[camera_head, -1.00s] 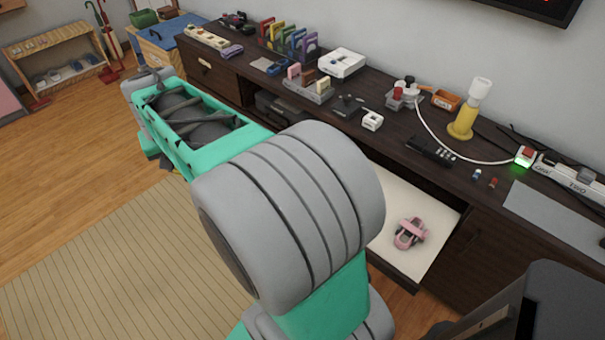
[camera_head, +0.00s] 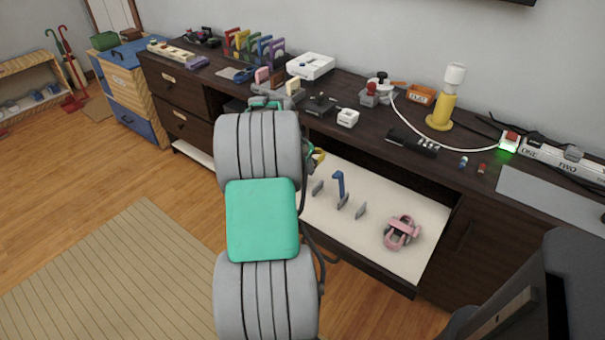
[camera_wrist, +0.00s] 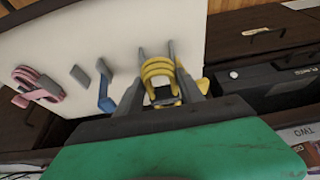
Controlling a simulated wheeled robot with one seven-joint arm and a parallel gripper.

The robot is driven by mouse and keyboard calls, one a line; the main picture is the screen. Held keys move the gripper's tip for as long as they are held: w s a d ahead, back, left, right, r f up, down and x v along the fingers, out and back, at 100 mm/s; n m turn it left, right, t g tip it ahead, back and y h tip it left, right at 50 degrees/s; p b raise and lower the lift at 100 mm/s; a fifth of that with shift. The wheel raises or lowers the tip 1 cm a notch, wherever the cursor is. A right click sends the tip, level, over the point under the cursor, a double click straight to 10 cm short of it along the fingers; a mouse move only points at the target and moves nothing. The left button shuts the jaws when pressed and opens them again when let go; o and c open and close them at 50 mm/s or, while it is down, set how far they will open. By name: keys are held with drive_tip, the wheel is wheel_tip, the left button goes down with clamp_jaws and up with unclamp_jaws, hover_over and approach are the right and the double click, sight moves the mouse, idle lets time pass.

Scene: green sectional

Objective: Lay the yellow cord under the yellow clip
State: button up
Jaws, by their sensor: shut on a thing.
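In the wrist view, my gripper (camera_wrist: 156,58) is shut on a looped yellow cord (camera_wrist: 159,72), which sits between the two grey fingers over the white drawer floor. A small yellow piece (camera_wrist: 204,85) shows right of the right finger; I cannot tell whether it is the yellow clip. In the head view, my arm hides most of the gripper, and a bit of yellow (camera_head: 319,156) shows beside it at the drawer's left. I cannot make out how high the cord is above the drawer floor.
The open drawer (camera_head: 330,228) holds a blue upright clip (camera_head: 339,185), grey upright pieces (camera_head: 361,211) and a pink looped cord (camera_head: 402,233). The dresser top (camera_head: 455,172) above is crowded, with a white cable (camera_head: 430,138). A dark box (camera_wrist: 285,88) stands beside the drawer.

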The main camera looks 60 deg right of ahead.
drive_tip(key=shift+s+d+f, duration=0.1)
drive_tip(key=shift+d+f, duration=0.05)
drive_tip(key=shift+f, duration=0.4)
